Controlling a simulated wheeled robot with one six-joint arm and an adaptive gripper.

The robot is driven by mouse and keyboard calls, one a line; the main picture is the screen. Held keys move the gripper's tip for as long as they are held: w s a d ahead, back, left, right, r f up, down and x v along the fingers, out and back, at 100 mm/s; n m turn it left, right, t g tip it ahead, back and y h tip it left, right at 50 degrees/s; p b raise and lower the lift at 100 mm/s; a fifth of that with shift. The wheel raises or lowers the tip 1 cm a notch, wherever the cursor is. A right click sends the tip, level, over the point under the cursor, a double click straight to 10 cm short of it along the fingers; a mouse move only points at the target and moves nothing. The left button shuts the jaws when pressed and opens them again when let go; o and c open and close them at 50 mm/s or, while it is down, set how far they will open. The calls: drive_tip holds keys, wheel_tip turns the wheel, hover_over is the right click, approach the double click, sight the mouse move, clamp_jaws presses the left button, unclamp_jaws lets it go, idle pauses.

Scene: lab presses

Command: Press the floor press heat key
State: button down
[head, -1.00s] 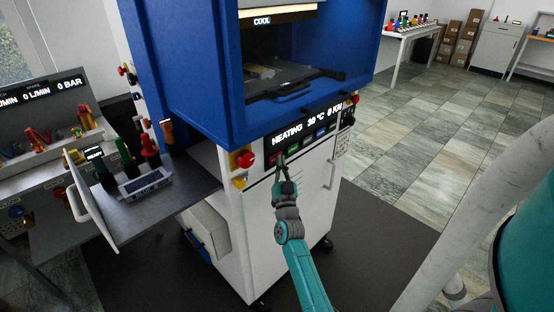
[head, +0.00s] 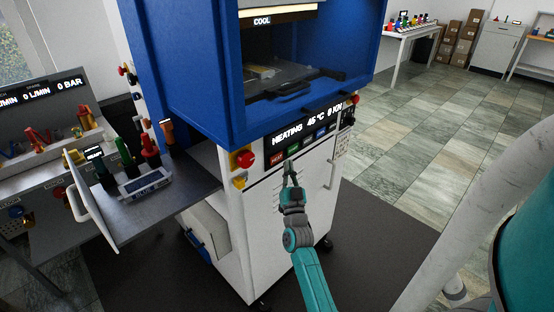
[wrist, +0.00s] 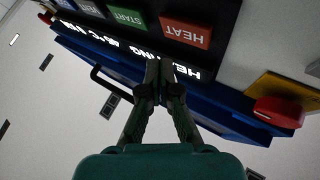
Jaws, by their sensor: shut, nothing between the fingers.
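The floor press (head: 262,230) is a blue and white cabinet in the middle of the head view. Its front panel carries a lit display (head: 305,125) reading "HEATING 46 °C 0 KN". The red heat key (head: 277,158) is at the left of the key row under the display. In the wrist view the heat key (wrist: 186,30) is upside down near the top, with the green start key (wrist: 127,17) beside it. My gripper (head: 289,165) is shut and empty, apart from the key and a little below and right of it in the head view. Its fingertips also show in the wrist view (wrist: 158,68).
A red emergency button on a yellow base (head: 243,160) sits left of the keys. A door handle (head: 331,172) stands out at the right. An extended shelf (head: 150,200) with coloured handles is at the left. Tiled floor lies open to the right.

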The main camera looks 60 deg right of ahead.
drive_tip(key=shift+s+a, duration=0.2)
drive_tip(key=shift+s, duration=0.55)
drive_tip(key=shift+s+a, duration=0.15)
drive_tip(key=shift+s, duration=0.6)
drive_tip(key=s+a+f+n+t+y, duration=0.1)
drive_tip(key=s+a+f+n+y, duration=0.2)
drive_tip(key=a, duration=0.7)
drive_tip(key=s+a+f+n+t+y, duration=0.1)
drive_tip(key=s+a+f+y, duration=0.3)
drive_tip(key=a, duration=0.5)
drive_tip(key=s+a+f+n+t+y, duration=0.1)
drive_tip(key=s+a+f+n+y, duration=0.3)
drive_tip(key=a, duration=0.6)
drive_tip(key=s+a+r+n+g+y, duration=0.3)
drive_tip(key=s+a+y, duration=0.4)
drive_tip(key=s+a, duration=0.7)
drive_tip(key=s+n, duration=0.1)
drive_tip(key=s, duration=0.2)
drive_tip(key=shift+s+a+r+n, duration=0.2)
drive_tip(key=shift+s+a+n, duration=0.1)
drive_tip(key=shift+a+n, duration=0.1)
drive_tip(key=shift+s+d, duration=0.1)
